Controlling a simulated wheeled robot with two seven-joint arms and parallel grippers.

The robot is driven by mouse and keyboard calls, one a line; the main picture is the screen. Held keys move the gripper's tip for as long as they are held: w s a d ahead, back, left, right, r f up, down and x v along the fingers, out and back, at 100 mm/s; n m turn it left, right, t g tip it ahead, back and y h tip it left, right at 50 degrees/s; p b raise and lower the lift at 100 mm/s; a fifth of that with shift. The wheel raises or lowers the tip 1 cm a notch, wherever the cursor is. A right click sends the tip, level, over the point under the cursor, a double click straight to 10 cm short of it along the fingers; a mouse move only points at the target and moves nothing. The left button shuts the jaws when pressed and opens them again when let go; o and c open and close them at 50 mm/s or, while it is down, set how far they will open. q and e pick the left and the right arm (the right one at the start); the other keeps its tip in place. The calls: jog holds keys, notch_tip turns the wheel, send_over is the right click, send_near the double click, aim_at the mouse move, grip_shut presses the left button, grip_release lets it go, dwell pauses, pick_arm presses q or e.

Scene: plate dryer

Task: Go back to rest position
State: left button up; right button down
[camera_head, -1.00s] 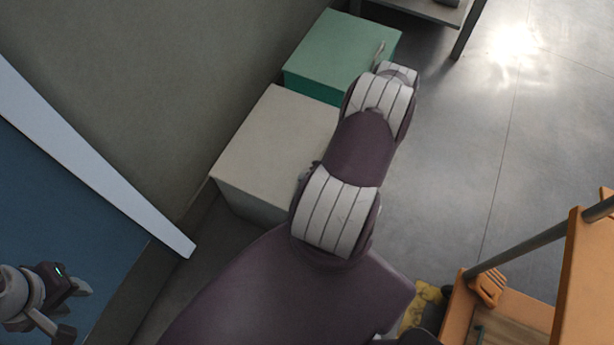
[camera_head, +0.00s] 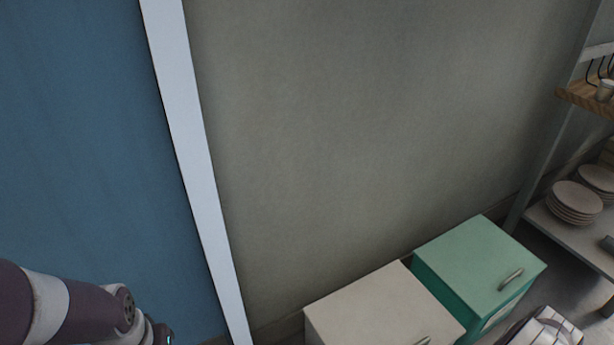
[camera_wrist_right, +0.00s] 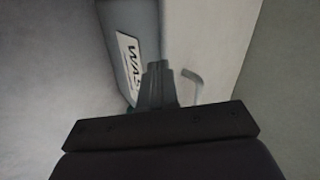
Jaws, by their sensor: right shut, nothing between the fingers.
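My right gripper (camera_wrist_right: 156,68) is in the right wrist view, its fingers closed together with nothing between them. Beyond it are a pale surface with a curved handle (camera_wrist_right: 194,84) and a grey panel with a partly hidden label (camera_wrist_right: 130,55). I cannot tell how far they are from the fingertips. In the head view, my left arm comes in at the bottom left. Only a small dark part of my left gripper with a cyan light shows at the bottom edge; its fingers are out of frame.
A white cabinet (camera_head: 375,307) and a green cabinet (camera_head: 478,262) stand side by side against the grey wall (camera_head: 370,120). A shelf rack at the right holds stacked plates (camera_head: 574,203) and a cup (camera_head: 604,90). A blue wall panel (camera_head: 80,130) with a white edge strip is at the left.

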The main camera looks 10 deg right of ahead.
jog(key=s+d+r+n+g, duration=0.2)
jog(key=s+r+g, duration=0.1)
jog(key=s+g, duration=0.25)
notch_tip(320, 180, up, 10)
jog(key=w+n+g+h, duration=0.1)
jog(key=n+g, duration=0.2)
jog(key=n, duration=0.1)
jog(key=w+a+r+n+t+h, duration=0.1)
jog(key=w+a+r+n, duration=0.25)
jog(key=a+r, duration=0.65)
jog(key=w+a+r+n+t+h, duration=0.1)
jog(key=w+a+r+n+t, duration=0.35)
jog(key=r, duration=1.05)
notch_tip(320, 180, up, 21)
jog(key=a+m+g+p, duration=0.1)
jog(key=a+g+p, duration=0.1)
jog(key=p, duration=1.9)
jog(key=shift+w+a+f+g, duration=0.15)
jog(key=shift+w+a+g, duration=0.1)
jog(key=shift+w+g, duration=0.05)
